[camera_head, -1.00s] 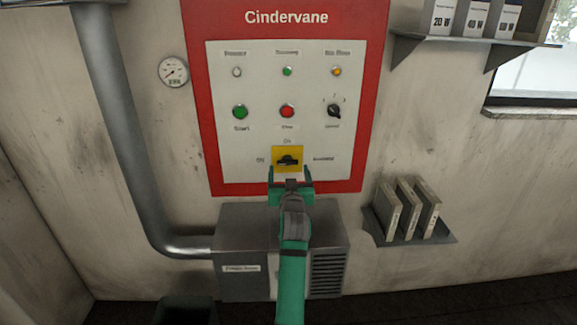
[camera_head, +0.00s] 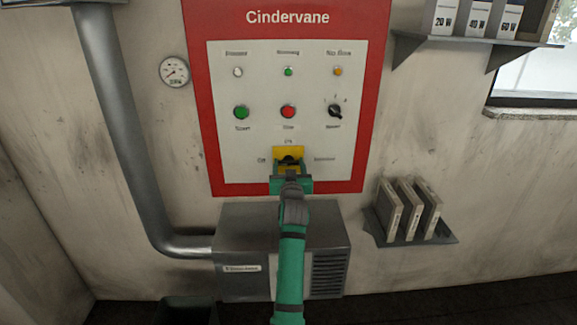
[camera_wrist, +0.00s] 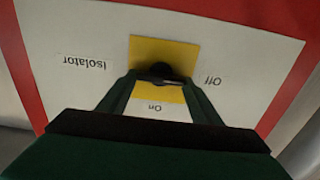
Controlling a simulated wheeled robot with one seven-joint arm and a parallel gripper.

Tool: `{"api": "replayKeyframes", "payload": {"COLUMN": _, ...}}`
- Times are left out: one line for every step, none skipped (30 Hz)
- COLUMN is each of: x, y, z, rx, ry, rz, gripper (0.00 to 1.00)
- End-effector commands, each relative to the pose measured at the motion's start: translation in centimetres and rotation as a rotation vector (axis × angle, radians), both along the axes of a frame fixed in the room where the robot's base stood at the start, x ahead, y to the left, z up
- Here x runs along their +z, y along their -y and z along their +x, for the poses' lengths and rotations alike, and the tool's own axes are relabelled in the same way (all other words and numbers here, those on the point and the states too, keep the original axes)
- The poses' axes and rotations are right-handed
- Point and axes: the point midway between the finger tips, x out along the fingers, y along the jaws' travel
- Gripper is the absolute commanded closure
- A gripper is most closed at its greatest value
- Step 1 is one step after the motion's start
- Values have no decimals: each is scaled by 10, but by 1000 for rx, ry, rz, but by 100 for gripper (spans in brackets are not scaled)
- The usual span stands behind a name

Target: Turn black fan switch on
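The black rotary switch (camera_head: 289,160) sits on a yellow plate low on the white panel, with labels around it. In the wrist view the switch (camera_wrist: 158,70) shows upside down; the labels read "Off", "On" and "Isolator". Its handle seems to lie crosswise, but the exact pointing is partly hidden. My gripper (camera_head: 290,168) is at the yellow plate, just below the switch. In the wrist view my gripper (camera_wrist: 160,86) is open, its two green fingers apart on either side of the switch's near part. I cannot tell whether they touch it.
Above are a green button (camera_head: 241,112), a red button (camera_head: 288,111) and a small black selector (camera_head: 335,111). A grey box (camera_head: 240,250) juts out below the panel. A shelf with several upright packs (camera_head: 411,210) is at the right, a duct (camera_head: 125,130) at the left.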

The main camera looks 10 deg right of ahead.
Motion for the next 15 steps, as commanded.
{"api": "replayKeyframes", "payload": {"x": 0, "y": -2, "z": 0, "rx": 2, "ry": 0, "rz": 0, "gripper": 64}}
{"api": "replayKeyframes", "payload": {"x": 0, "y": -2, "z": 0, "rx": 2, "ry": 0, "rz": 0, "gripper": 64}}
{"api": "replayKeyframes", "payload": {"x": 0, "y": -2, "z": 0, "rx": 2, "ry": -1, "rz": 2, "gripper": 64}}
{"api": "replayKeyframes", "payload": {"x": 0, "y": -2, "z": 0, "rx": 2, "ry": 0, "rz": 4, "gripper": 64}}
{"api": "replayKeyframes", "payload": {"x": 0, "y": -2, "z": 0, "rx": 2, "ry": 0, "rz": 7, "gripper": 64}}
{"api": "replayKeyframes", "payload": {"x": 0, "y": -2, "z": 0, "rx": 2, "ry": 1, "rz": 13, "gripper": 64}}
{"api": "replayKeyframes", "payload": {"x": 0, "y": -2, "z": 0, "rx": 3, "ry": 2, "rz": 19, "gripper": 64}}
{"api": "replayKeyframes", "payload": {"x": 0, "y": -2, "z": 0, "rx": 3, "ry": 3, "rz": 27, "gripper": 64}}
{"api": "replayKeyframes", "payload": {"x": 0, "y": -1, "z": 0, "rx": 2, "ry": 5, "rz": 39, "gripper": 64}}
{"api": "replayKeyframes", "payload": {"x": -1, "y": -1, "z": 0, "rx": 2, "ry": 7, "rz": 49, "gripper": 64}}
{"api": "replayKeyframes", "payload": {"x": -1, "y": 0, "z": 0, "rx": 2, "ry": 9, "rz": 61, "gripper": 64}}
{"api": "replayKeyframes", "payload": {"x": -1, "y": 0, "z": 0, "rx": 1, "ry": 13, "rz": 82, "gripper": 64}}
{"api": "replayKeyframes", "payload": {"x": -1, "y": 0, "z": 0, "rx": 1, "ry": 15, "rz": 99, "gripper": 64}}
{"api": "replayKeyframes", "payload": {"x": -1, "y": 1, "z": 0, "rx": 1, "ry": 18, "rz": 118, "gripper": 64}}
{"api": "replayKeyframes", "payload": {"x": -1, "y": 0, "z": 0, "rx": 1, "ry": 23, "rz": 144, "gripper": 64}}
